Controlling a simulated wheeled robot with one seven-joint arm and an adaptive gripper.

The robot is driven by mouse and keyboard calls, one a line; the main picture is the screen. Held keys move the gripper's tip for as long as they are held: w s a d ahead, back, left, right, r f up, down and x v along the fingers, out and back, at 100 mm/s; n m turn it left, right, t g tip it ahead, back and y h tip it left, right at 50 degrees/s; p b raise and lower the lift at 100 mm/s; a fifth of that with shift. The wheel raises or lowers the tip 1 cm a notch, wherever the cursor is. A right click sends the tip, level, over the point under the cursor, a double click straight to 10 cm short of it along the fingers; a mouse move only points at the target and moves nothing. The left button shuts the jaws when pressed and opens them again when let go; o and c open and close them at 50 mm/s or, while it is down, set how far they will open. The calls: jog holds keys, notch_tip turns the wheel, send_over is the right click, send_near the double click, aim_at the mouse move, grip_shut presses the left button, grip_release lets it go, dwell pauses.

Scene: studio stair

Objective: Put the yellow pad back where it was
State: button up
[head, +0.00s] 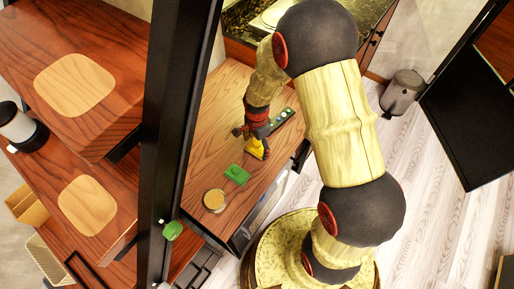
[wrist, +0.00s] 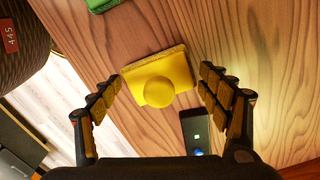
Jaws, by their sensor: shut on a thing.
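The yellow pad (head: 257,149) is a flat block on the wooden counter side of the head view, at my gripper (head: 254,141). In the wrist view the yellow pad (wrist: 155,72) has a round yellow knob on top and lies between the two fingers of my gripper (wrist: 162,92). The jaws are shut on the pad, though the finger contact is hard to make out. I cannot tell whether the pad touches the counter or is slightly above it.
A green pad (head: 237,174) and a round tan-topped thing (head: 214,200) lie on the wooden counter (head: 212,150). A dark strip with green spots (head: 282,119) is behind the gripper. A black post (head: 180,110) stands left of the counter.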

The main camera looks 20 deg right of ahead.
aim_at(257, 142)
jog(key=shift+f, duration=0.55)
jog(key=shift+f, duration=0.1)
jog(key=o, duration=1.1)
jog(key=shift+o, duration=0.2)
notch_tip(257, 142, up, 12)
jog(key=p, duration=0.3)
jog(key=shift+r, duration=0.25)
jog(key=s+r+n+t, duration=0.2)
jog(key=s+r+n, duration=0.3)
jog(key=r, duration=0.7)
jog(key=s+r+n+t, duration=0.2)
jog(key=s+r+n, duration=0.35)
jog(key=r, duration=0.65)
jog(key=s+r+n+t, duration=0.1)
jog(key=s+r+n, duration=0.3)
jog(key=s, duration=0.4)
jog(key=shift+r+n+t, duration=0.15)
jog(key=shift+n+t, duration=0.15)
jog(key=shift+n, duration=0.05)
